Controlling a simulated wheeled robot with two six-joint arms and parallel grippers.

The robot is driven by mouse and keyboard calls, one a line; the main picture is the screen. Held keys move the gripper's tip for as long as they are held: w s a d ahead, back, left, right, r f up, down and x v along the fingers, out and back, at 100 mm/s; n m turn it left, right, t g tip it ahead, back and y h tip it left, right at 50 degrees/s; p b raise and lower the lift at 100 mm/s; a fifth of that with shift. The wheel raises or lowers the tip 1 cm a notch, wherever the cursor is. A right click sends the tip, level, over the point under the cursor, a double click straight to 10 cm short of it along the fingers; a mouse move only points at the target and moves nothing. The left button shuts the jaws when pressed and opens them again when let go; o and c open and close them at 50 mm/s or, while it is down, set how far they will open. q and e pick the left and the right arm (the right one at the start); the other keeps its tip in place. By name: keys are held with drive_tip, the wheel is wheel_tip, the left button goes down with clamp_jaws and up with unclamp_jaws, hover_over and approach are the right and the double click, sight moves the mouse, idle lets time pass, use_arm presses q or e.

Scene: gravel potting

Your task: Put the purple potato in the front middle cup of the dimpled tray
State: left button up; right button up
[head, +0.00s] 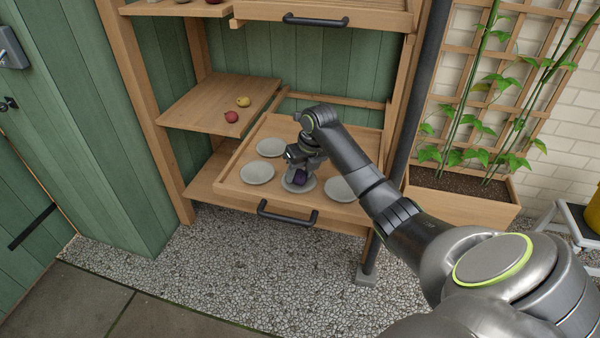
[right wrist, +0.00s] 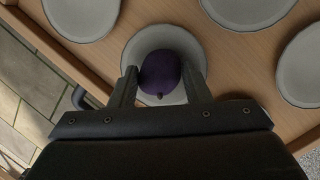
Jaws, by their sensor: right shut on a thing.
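The purple potato (head: 299,175) is between the fingers of my right gripper (head: 298,174), low over the front middle cup (head: 298,187). In the right wrist view the potato (right wrist: 160,72) is clamped between the two fingers, with the pale round cup (right wrist: 150,40) around and beneath it. I cannot tell whether the potato touches the cup. The dimpled tray (head: 232,185) is a wooden pull-out with round pale grey cups. The front left cup (head: 257,173), front right cup (head: 340,189) and back left cup (head: 271,147) look empty. My left gripper is not in view.
A black handle (head: 287,215) is on the tray's front. A wooden shelf (head: 200,104) at left holds a red potato (head: 231,117) and a yellow one (head: 243,101). Another drawer (head: 320,12) is above. A dark post (head: 408,100) and a planter (head: 460,201) stand right.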

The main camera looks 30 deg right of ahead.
drive_tip(key=shift+f, duration=0.15)
drive_tip(key=o, duration=0.7)
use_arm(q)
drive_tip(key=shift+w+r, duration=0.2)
